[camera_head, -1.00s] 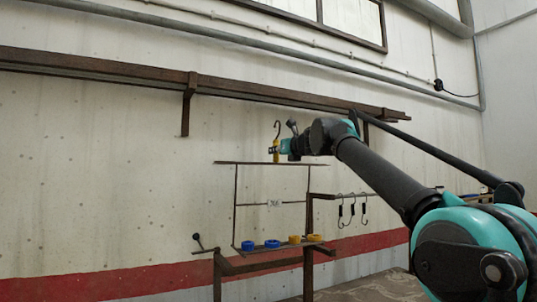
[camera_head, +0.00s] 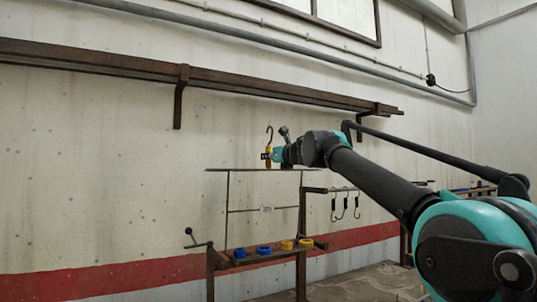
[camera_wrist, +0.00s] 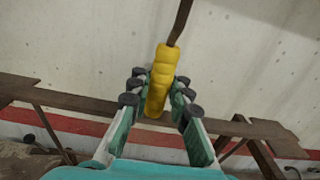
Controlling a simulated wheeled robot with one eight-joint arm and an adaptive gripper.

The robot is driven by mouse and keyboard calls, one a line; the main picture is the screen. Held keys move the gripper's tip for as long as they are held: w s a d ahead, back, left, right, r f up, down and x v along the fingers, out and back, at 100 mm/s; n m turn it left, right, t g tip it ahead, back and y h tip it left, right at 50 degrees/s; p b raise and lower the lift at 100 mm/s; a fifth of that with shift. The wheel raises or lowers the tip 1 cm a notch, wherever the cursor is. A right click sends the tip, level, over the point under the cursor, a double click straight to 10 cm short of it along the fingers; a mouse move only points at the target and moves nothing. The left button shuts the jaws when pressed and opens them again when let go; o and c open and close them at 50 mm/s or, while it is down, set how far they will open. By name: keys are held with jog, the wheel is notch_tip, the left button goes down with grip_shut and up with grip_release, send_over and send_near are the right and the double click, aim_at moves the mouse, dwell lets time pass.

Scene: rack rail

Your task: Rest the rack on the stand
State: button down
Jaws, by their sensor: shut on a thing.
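The rack is a thin brown frame with a top bar (camera_head: 255,170), upright rods and a bottom tray bearing blue and yellow rings. A yellow handle (camera_wrist: 161,65) with a dark hook rises from its top. My gripper (camera_head: 270,155) is shut around this handle; the fingers (camera_wrist: 160,85) flank it in the wrist view. The rack hangs upright. The stand (camera_head: 211,275) is a rusty brown frame with legs below. The rack's tray is at about the height of the stand's top; I cannot tell whether they touch.
A long brown rail (camera_head: 100,65) runs along the wall above. Several dark hooks (camera_head: 345,207) hang from a bar right of the rack. A knobbed lever (camera_head: 190,232) stands at the stand's left. The wall to the left is bare.

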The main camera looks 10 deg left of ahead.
notch_tip(320, 180, down, 19)
dwell(2.6)
dwell(0.3)
jog(key=shift+f, duration=0.15)
notch_tip(320, 180, down, 7)
jog(key=shift+f, duration=0.2)
dwell(1.5)
jog(key=shift+s+f, duration=0.1)
jog(key=shift+f, duration=0.2)
dwell(0.7)
jog(key=c, duration=1.3)
grip_release()
jog(key=shift+d, duration=0.1)
